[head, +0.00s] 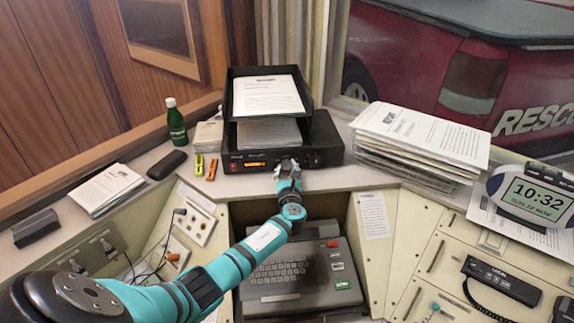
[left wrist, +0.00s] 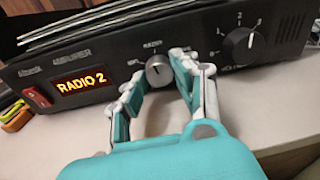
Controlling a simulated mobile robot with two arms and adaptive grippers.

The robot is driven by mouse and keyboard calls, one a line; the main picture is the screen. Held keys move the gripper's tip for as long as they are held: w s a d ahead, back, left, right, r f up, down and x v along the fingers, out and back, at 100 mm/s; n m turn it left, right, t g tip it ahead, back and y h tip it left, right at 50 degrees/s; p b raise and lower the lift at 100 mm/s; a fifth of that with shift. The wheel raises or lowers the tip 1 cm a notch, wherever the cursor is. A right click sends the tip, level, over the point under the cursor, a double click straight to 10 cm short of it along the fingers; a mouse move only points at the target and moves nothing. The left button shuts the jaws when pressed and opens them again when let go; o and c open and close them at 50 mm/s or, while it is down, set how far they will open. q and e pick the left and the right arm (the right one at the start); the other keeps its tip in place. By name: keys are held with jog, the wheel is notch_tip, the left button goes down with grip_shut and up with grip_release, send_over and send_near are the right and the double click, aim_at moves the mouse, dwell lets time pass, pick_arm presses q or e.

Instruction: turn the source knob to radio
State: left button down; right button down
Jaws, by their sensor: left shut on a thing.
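The black amplifier (head: 330,142) stands on the console shelf under a paper tray; it also shows in the left wrist view (left wrist: 100,52). Its orange display (left wrist: 85,84) reads "RADIO 2". The small silver source knob (left wrist: 158,71) is on the front panel's middle, with small labels around it that are hard to read. My left gripper (head: 287,165) is at the amplifier's front. In the left wrist view its fingertips (left wrist: 155,73) are shut on the knob's sides. In the head view the gripper hides the knob. My right gripper is not in view.
A larger black numbered knob (left wrist: 242,45) is right of the source knob, and a red switch (left wrist: 37,98) is at the panel's left. Highlighters (head: 205,168) and a green bottle (head: 176,122) stand or lie left. A paper stack (head: 425,138) is right.

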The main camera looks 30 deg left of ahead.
pick_arm(q)
jog(key=shift+m+p, duration=0.75)
jog(key=shift+m, duration=0.45)
jog(key=c, duration=1.3)
grip_release()
jog(key=shift+o, duration=0.2)
jog(key=shift+s+d+f, duration=0.1)
jog(key=shift+s+d, duration=0.15)
jog(key=shift+s, duration=0.05)
jog(key=v, duration=1.1)
jog(key=shift+d, duration=0.15)
